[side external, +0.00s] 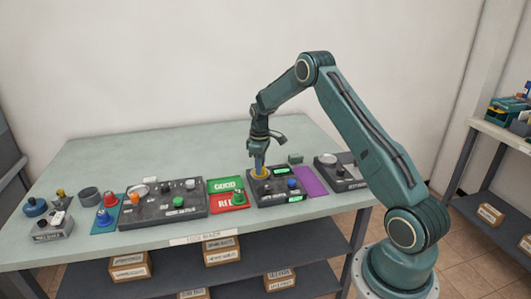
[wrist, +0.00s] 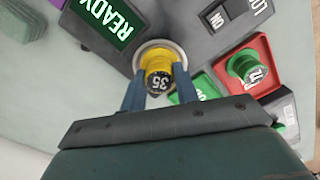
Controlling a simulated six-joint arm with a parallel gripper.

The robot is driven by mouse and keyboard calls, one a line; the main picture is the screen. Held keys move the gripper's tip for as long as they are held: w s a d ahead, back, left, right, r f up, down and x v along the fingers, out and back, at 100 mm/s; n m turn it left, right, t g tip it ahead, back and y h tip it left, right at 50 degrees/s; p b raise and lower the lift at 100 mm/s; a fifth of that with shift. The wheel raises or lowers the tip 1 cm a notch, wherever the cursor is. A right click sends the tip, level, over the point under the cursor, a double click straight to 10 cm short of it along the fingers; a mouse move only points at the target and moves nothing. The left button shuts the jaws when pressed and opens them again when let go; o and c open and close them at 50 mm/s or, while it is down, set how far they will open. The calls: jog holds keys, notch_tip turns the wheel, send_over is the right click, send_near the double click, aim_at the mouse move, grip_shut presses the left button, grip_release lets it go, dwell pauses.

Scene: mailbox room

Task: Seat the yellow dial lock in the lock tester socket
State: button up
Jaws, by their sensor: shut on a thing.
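The yellow dial lock (wrist: 157,62) has a black dial face marked 35. It sits between the two blue fingers of my gripper (wrist: 160,93), which is shut on it. In the wrist view the lock is at the round pale ring of the lock tester socket (wrist: 178,50). I cannot tell how deep it sits in the socket. In the side view my gripper (side external: 259,163) points down at the dark tester box (side external: 262,197), and a little yellow shows at the socket ring under the fingers. A green screen (wrist: 107,22) on the tester reads READY.
Left of the tester are a green GOOD pad (side external: 225,184) and a red pad (side external: 222,203) holding a green dial lock (wrist: 247,68). A larger dark panel (side external: 150,208) stands further left. A purple mat (side external: 309,182) and another dark device (side external: 345,176) are on the right.

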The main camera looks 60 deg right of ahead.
jog(key=o, duration=1.3)
jog(key=shift+r, duration=2.95)
